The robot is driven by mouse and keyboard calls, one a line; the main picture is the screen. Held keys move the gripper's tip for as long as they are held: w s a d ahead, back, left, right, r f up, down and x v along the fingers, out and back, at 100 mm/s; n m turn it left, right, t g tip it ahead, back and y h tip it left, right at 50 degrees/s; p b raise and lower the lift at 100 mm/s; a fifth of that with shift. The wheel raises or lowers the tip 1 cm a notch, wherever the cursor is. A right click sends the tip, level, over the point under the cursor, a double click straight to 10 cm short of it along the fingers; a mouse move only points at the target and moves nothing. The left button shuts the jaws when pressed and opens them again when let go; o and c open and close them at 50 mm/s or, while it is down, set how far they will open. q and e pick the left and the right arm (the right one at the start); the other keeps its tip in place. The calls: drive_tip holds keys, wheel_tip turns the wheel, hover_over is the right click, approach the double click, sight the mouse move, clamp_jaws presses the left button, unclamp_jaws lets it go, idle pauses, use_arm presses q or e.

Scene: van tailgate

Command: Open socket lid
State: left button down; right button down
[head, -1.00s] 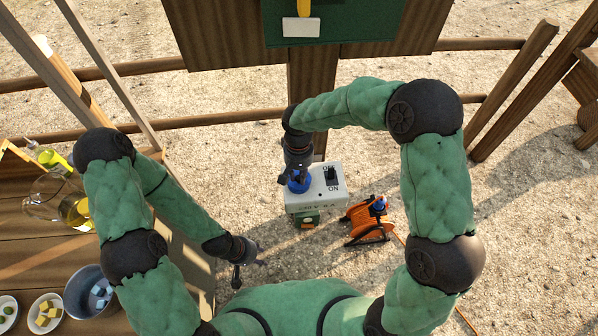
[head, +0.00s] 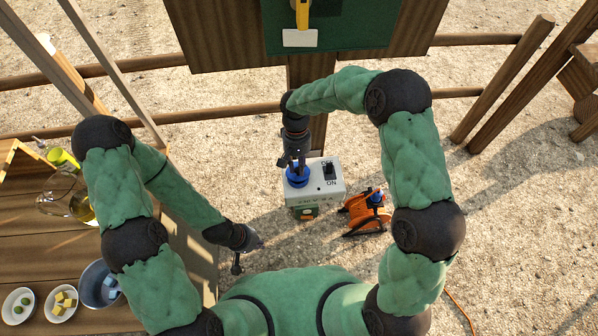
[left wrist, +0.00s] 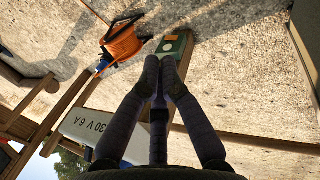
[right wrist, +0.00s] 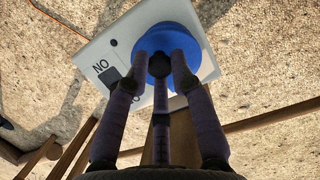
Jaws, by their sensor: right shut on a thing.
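The white socket box (head: 328,190), marked OFF and ON beside a black switch (head: 328,170), stands on a post over the gravel. Its round blue lid (head: 298,180) is at the left of the box top; it also shows in the right wrist view (right wrist: 165,38). My right gripper (head: 292,163) is over the lid, its fingers (right wrist: 159,62) closed on the lid's edge. Fingers hide part of the lid, and I cannot tell how far it is raised. My left gripper (head: 237,268) is low and left of the box, apart from it, fingertips (left wrist: 160,62) together and empty.
An orange cable reel (head: 362,212) stands right of the box. A wooden table (head: 40,240) with bowls and bottles is at the left. A wooden rail (head: 220,113) runs behind. A green board (head: 350,30) hangs at the top.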

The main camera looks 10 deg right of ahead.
use_arm(q)
drive_tip(key=w+d+r+m+h, duration=0.15)
drive_tip(key=d+r+m, duration=0.3)
drive_tip(key=m, duration=0.55)
use_arm(e)
drive_tip(key=shift+w, duration=0.1)
use_arm(q)
drive_tip(key=m+t+y, duration=0.5)
drive_tip(key=m, duration=2.3)
approach(300, 185)
drive_tip(key=s+r, duration=0.1)
drive_tip(key=s, duration=0.2)
drive_tip(key=r, duration=0.1)
drive_tip(key=shift+t+y, duration=0.35)
drive_tip(key=shift+t, duration=0.05)
drive_tip(key=shift+w+d+x, duration=0.15)
drive_tip(key=shift+x, duration=2.25)
drive_tip(key=shift+w+d+x, duration=0.1)
drive_tip(key=shift+d+x, duration=0.1)
drive_tip(key=shift+x, duration=2.2)
drive_tip(key=shift+r, duration=0.25)
